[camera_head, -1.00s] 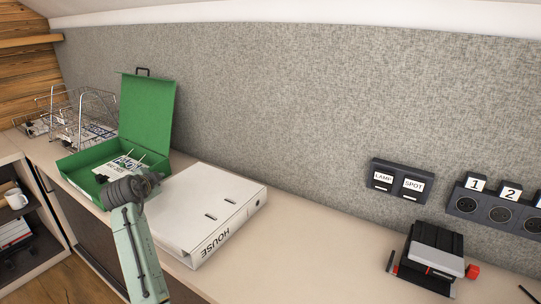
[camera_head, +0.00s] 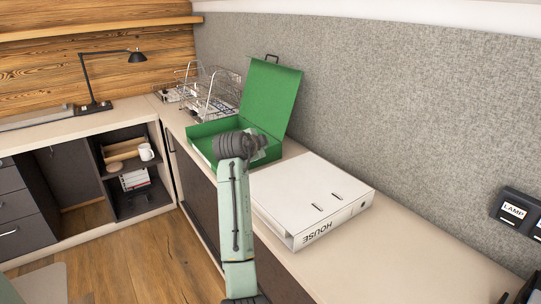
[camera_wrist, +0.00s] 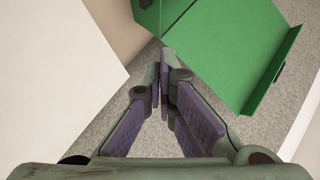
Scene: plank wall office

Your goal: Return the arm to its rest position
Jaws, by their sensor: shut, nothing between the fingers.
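My gripper (camera_wrist: 163,75) shows in the wrist view with its purple-padded fingers brought together at the tips and nothing between them. In the head view my pale green arm rises from the bottom, its dark wrist overlapping the green box; the fingers cannot be made out there. The open green box (camera_head: 273,97) stands on the worktop with its lid up. Its green surface also shows beyond the fingertips in the wrist view (camera_wrist: 225,60). A white binder (camera_head: 310,190) marked HOUSE lies flat to the right of my arm.
Wire trays (camera_head: 212,95) stand behind the box. A black desk lamp (camera_head: 97,105) stands on the far-left counter. A white mug (camera_head: 146,152) sits on a shelf below it. A switch marked LAMP (camera_head: 513,211) is at the right edge. The grey wall panel (camera_head: 400,100) runs behind the worktop.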

